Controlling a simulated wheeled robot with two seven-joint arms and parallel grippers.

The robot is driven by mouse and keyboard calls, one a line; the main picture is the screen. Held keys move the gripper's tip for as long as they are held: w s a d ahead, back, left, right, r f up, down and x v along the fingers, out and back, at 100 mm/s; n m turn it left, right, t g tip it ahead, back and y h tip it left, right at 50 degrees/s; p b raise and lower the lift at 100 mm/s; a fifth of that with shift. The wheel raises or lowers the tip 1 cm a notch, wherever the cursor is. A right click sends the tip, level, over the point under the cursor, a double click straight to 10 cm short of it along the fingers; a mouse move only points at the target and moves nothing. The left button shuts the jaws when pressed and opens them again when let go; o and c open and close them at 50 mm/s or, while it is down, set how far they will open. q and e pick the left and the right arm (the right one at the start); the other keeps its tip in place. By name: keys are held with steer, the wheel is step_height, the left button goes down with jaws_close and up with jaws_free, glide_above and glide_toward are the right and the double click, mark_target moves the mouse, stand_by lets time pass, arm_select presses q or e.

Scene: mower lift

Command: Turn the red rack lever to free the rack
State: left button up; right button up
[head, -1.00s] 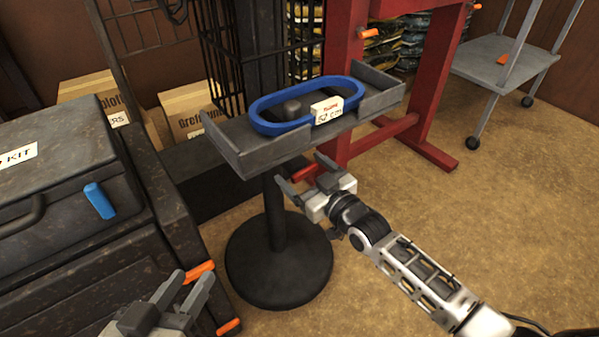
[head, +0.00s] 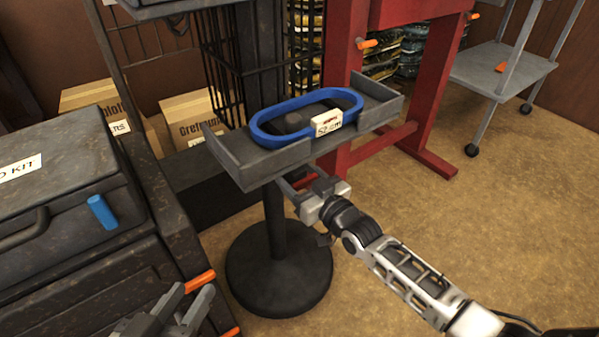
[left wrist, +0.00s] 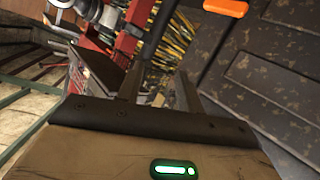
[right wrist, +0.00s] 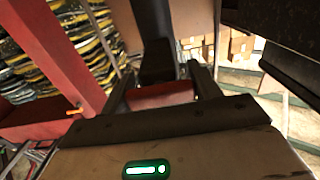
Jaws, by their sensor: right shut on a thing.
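The rack is a grey tray (head: 250,165) on a black post with a round base (head: 278,270). It bears a blue oval ring (head: 265,137) with a white "52 cm" label. My right gripper (head: 303,182) is just under the tray's front edge, shut on the red rack lever.
A dark cabinet with a grey tool case (head: 55,165) and orange handles (head: 200,282) stands at the left, close to my left gripper. A red frame (head: 350,90) stands behind the rack. A grey cart (head: 505,70) is at the back right. The floor at right is clear.

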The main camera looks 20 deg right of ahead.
steer(key=o, duration=1)
arm_select(q)
steer(key=shift+r, duration=0.15)
arm_select(e)
steer(key=shift+s, duration=0.1)
steer(key=shift+s+d, duration=0.2)
steer(key=shift+s, duration=0.15)
arm_select(q)
steer(key=f+g+p, duration=0.1)
steer(key=p, duration=0.1)
steer(key=a+f+g+y+p, duration=0.1)
steer(key=f+p, duration=0.1)
steer(key=shift+a, duration=0.15)
arm_select(e)
steer(key=v, duration=1.5)
